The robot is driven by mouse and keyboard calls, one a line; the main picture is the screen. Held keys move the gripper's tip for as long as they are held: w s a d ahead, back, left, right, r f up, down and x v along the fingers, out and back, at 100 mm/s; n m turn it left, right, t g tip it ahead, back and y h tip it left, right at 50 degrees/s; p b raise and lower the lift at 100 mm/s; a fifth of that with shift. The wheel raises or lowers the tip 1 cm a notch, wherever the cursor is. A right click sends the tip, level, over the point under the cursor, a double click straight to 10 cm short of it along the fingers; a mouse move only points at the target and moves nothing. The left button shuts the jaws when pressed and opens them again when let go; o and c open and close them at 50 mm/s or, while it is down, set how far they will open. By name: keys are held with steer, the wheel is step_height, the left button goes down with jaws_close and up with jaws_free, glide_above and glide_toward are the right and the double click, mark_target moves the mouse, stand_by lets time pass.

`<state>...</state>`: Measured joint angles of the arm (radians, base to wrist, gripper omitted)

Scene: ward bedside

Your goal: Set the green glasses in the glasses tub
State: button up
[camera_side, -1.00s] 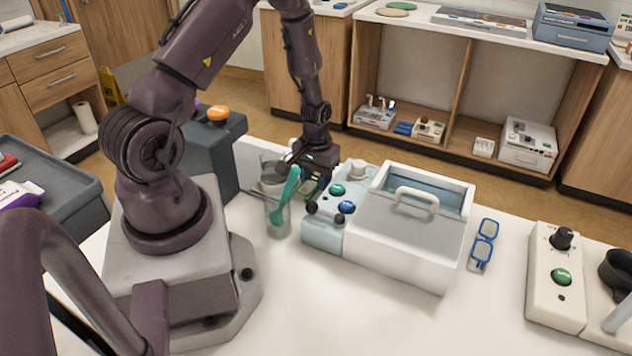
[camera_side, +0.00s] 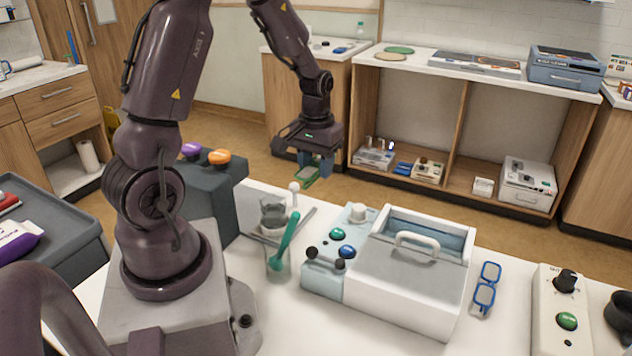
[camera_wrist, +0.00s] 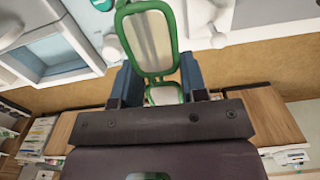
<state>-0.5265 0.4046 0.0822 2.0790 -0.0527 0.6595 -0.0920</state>
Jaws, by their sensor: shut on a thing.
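My gripper (camera_side: 313,166) is shut on the green glasses (camera_side: 311,177) and holds them in the air, above and behind the worktop's clutter. In the wrist view, the green glasses (camera_wrist: 150,42) stick out between the two blue fingers, one lens beyond the fingertips. A white tub (camera_side: 398,308) with a handle and a grey cover stands on the worktop, right of and below my gripper. The back part of its top is open, with a pale blue inside. I take it as the glasses tub. Its opening also shows at the left of the wrist view (camera_wrist: 35,62).
A pale blue panel with knobs (camera_side: 325,275) adjoins the tub's left side. A clear cup (camera_side: 278,265) with a teal spoon stands further left. Blue glasses (camera_side: 486,287) lie right of the tub. A control box (camera_side: 562,300) stands further right.

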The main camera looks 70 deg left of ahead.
steer(key=w+d+m, duration=1.6)
steer(key=w+m, duration=0.2)
steer(key=shift+n, duration=0.3)
steer(key=shift+a+f, duration=0.15)
steer(key=shift+f, duration=3.15)
steer(key=shift+a+f, duration=0.15)
steer(key=shift+f, duration=3.15)
steer(key=shift+a+f, duration=0.1)
steer(key=shift+f, duration=0.1)
steer(key=o, duration=1.1)
steer(key=shift+w+a+r, duration=0.1)
steer(key=shift+w+r, duration=0.05)
steer(key=shift+r, duration=1.55)
steer(key=shift+o, duration=1.1)
steer(key=shift+r, duration=2.35)
